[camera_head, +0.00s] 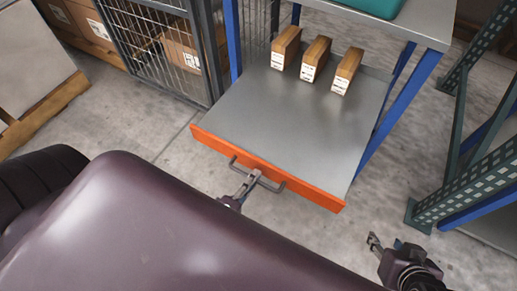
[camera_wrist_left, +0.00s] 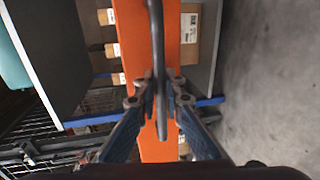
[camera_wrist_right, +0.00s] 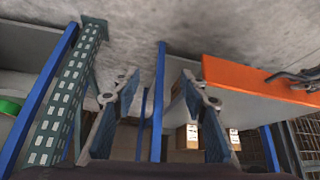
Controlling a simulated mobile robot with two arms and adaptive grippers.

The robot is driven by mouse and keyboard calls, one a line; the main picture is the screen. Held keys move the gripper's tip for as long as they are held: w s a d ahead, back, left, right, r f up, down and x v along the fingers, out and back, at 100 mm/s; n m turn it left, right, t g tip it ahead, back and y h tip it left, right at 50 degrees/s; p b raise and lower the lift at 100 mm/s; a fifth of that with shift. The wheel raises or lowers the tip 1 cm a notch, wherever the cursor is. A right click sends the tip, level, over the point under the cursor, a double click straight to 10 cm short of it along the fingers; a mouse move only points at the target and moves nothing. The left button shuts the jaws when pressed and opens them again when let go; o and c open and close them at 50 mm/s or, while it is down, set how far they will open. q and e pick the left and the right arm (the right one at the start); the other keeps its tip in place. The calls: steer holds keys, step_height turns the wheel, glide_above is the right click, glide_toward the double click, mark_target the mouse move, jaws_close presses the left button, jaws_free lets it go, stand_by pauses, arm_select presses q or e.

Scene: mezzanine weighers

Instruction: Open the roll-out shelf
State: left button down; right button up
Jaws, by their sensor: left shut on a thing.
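The roll-out shelf (camera_head: 290,125) is a grey metal tray with an orange front (camera_head: 268,170), standing well out of its blue-posted rack. A dark bar handle (camera_head: 272,187) sits on the orange front. My left gripper (camera_head: 252,178) is shut on the handle. In the left wrist view the handle (camera_wrist_left: 155,50) runs between the fingers (camera_wrist_left: 162,90), in front of the orange face. My right gripper (camera_head: 374,243) is empty and apart from the shelf, low at the right; its fingers stand spread in the right wrist view (camera_wrist_right: 158,85).
Several small brown boxes, including one nearest the right (camera_head: 347,71), stand at the shelf's back. A wire cage (camera_head: 160,50) is at the left. A green perforated post (camera_head: 462,185) stands at the right. Concrete floor (camera_head: 170,165) is clear around the shelf front.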

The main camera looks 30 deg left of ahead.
arm_select(q)
steer(key=shift+v, duration=0.85)
arm_select(e)
steer(key=shift+s+d+f+g, duration=0.15)
steer(key=shift+s+f+g, duration=0.1)
steer(key=shift+s, duration=0.25)
steer(key=shift+s+d+f+g, duration=0.15)
steer(key=shift+s+g, duration=0.15)
steer(key=shift+s, duration=0.15)
steer(key=shift+s+d+f+g, duration=0.15)
steer(key=shift+s+f+g, duration=0.1)
steer(key=shift+s, duration=0.25)
arm_select(q)
steer(key=shift+f, duration=0.25)
steer(key=c, duration=2)
jaws_free()
steer(key=shift+c, duration=0.2)
arm_select(e)
steer(key=shift+r, duration=0.1)
arm_select(q)
steer(key=v, duration=1.2)
